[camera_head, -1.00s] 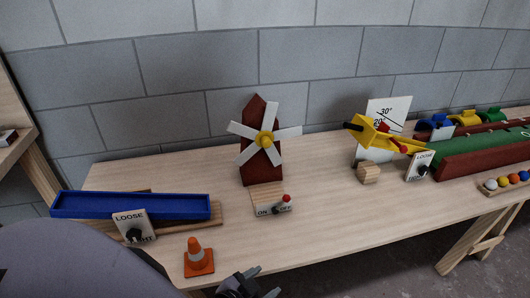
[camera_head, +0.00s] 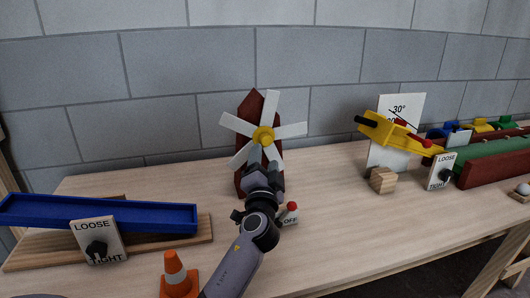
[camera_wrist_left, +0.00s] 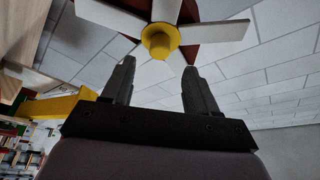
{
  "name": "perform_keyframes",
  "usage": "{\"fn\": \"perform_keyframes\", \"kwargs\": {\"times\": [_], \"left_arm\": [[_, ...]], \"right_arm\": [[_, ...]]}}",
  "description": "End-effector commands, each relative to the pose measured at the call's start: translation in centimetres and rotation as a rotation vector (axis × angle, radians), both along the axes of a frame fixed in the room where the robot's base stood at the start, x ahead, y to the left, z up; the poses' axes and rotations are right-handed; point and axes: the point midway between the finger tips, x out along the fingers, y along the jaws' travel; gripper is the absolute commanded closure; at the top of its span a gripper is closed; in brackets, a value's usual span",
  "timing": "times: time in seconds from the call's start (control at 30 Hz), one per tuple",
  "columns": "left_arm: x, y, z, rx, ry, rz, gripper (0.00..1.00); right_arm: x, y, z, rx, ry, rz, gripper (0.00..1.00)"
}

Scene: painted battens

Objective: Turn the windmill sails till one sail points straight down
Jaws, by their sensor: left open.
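The windmill has a dark red tower (camera_head: 244,107), a yellow hub (camera_head: 263,136) and several white sails (camera_head: 290,131). One sail points nearly straight up; another points down and slightly right, its lower end partly hidden behind my gripper. My left gripper (camera_head: 263,168) is in front of the lower tower, below the hub. In the left wrist view, the gripper (camera_wrist_left: 160,66) is open with nothing between its fingers. The hub (camera_wrist_left: 157,41) and sails (camera_wrist_left: 212,32) show beyond the fingertips. I see no clear contact. My right gripper is not in view.
A switch with a red knob (camera_head: 292,207) stands right beside my left wrist. A blue trough (camera_head: 100,213), LOOSE/TIGHT panel (camera_head: 98,241) and orange cone (camera_head: 177,276) are left. A wooden block (camera_head: 382,180) and yellow device (camera_head: 385,129) are right. Tabletop (camera_head: 330,215) between is clear.

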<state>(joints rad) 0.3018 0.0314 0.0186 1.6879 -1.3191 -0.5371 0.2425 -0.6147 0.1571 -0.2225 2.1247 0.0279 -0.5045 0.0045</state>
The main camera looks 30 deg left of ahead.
Motion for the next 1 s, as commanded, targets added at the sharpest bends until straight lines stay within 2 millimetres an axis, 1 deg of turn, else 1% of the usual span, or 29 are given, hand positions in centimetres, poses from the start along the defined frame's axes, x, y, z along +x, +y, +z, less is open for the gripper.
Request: {"fn": "perform_keyframes", "kwargs": {"times": [0.13,0.4,0.6,0.87,0.97,1.0], "left_arm": [[1.6,1.1,0.7,-0.001,-0.001,0.000,0.41],[4.4,2.8,1.3,-0.001,0.001,-0.001,0.41],[5.3,3.3,1.6,-0.002,0.002,-0.002,0.41],[5.3,3.3,1.5,-0.002,0.003,-0.003,0.41],[5.3,3.3,1.5,-0.002,0.003,-0.003,0.71],[5.3,3.3,1.5,-0.002,0.003,-0.003,0.84]], "right_arm": [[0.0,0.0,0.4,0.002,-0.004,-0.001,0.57],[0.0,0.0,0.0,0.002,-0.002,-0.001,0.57],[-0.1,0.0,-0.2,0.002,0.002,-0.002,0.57],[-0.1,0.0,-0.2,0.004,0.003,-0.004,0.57],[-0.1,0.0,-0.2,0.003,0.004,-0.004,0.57],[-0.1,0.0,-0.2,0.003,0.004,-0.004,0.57]]}}
